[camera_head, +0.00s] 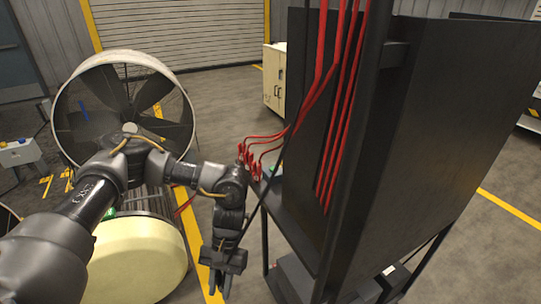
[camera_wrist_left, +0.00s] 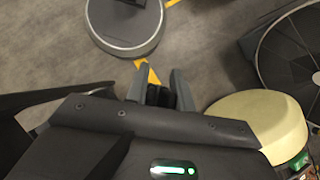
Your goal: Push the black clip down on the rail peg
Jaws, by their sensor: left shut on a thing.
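My left gripper (camera_head: 219,284) hangs pointing down at the lower middle of the head view, left of the dark stand. In the left wrist view its fingers (camera_wrist_left: 159,76) are close together with a small dark thing, the black clip (camera_wrist_left: 160,97), between them. The clip is mostly hidden by the fingers. A thin black cable (camera_head: 268,192) runs from the gripper up along the stand. Several red clips (camera_head: 252,160) on red cables sit together at the stand's left edge. I cannot make out the rail peg clearly. My right gripper is not in view.
The dark panelled stand (camera_head: 455,120) fills the right, with red cables (camera_head: 340,110) hanging down it. A large ducted rotor (camera_head: 125,100) and a cream drum (camera_head: 140,258) stand left of my gripper. A cream cabinet (camera_head: 274,75) is behind. Bare floor lies between.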

